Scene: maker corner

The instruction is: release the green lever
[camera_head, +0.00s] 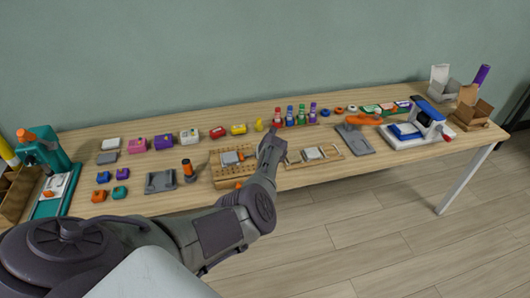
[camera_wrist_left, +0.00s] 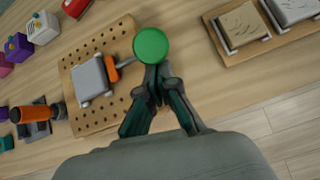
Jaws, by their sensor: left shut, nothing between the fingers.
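A round green knob (camera_wrist_left: 151,46) shows in the left wrist view, right by the tips of my left gripper (camera_wrist_left: 157,76). A thin metal rod runs from beside the knob toward an orange part (camera_wrist_left: 111,69) and a grey block (camera_wrist_left: 90,80) on a perforated wooden board (camera_wrist_left: 124,36). My left gripper is shut and empty; I cannot tell whether its tips touch the knob. In the head view my left gripper (camera_head: 270,146) is over the right side of the board (camera_head: 222,174), and the knob is not distinguishable there. My right gripper is not in view.
A wooden frame with light blocks (camera_head: 313,158) lies just right of my gripper. Several coloured bottles (camera_head: 302,114) stand behind it. An upright orange-and-black tool (camera_head: 188,170) stands left of the board. A teal press (camera_head: 50,160) is at the far left.

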